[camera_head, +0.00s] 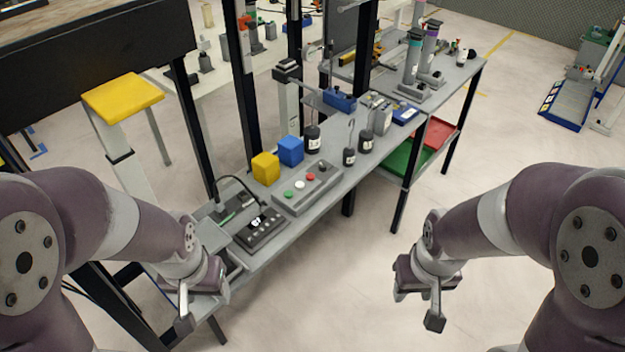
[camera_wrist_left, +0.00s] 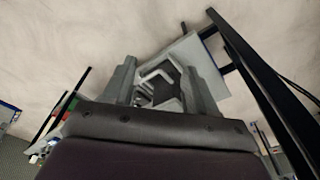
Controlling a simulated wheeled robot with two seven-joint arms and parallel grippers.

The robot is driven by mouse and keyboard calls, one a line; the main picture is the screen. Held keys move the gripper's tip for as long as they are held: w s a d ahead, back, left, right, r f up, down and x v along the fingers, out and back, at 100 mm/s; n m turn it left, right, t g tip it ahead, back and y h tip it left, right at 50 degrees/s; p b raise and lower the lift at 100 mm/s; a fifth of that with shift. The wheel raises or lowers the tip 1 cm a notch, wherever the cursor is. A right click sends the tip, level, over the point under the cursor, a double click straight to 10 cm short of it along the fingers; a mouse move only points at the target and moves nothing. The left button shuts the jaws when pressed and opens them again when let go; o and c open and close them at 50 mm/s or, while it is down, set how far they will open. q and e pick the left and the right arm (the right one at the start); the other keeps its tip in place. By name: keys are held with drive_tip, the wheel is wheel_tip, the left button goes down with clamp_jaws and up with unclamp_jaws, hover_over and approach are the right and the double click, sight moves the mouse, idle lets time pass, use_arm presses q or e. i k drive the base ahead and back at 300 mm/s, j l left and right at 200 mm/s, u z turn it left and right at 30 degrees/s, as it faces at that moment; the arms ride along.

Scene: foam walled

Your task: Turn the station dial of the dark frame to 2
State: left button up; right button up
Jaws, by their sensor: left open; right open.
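A dark box (camera_head: 262,230) with a small white mark on top lies on the near end of the grey bench. I cannot tell if that mark is the station dial, and no number is readable. Dark upright frame posts (camera_head: 243,85) stand behind the bench at left. My left gripper (camera_head: 195,305) is open and empty, beside the near end of the bench, left of and below the dark box in the head view. Its fingers also show in the left wrist view (camera_wrist_left: 163,85). My right gripper (camera_head: 425,300) is open over bare floor, right of the bench.
A button panel (camera_head: 305,188) with green, white and red buttons sits beyond the dark box. A yellow cube (camera_head: 265,168), a blue cube (camera_head: 290,150) and black weights (camera_head: 312,138) stand along the bench. A yellow-topped stand (camera_head: 122,97) is at left. Floor between my arms is clear.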

sight(322, 166)
drive_tip(key=i+l, duration=0.35)
drive_tip(key=i+l+z, duration=0.15)
drive_tip(key=i+l, duration=0.2)
drive_tip(key=i, duration=0.2)
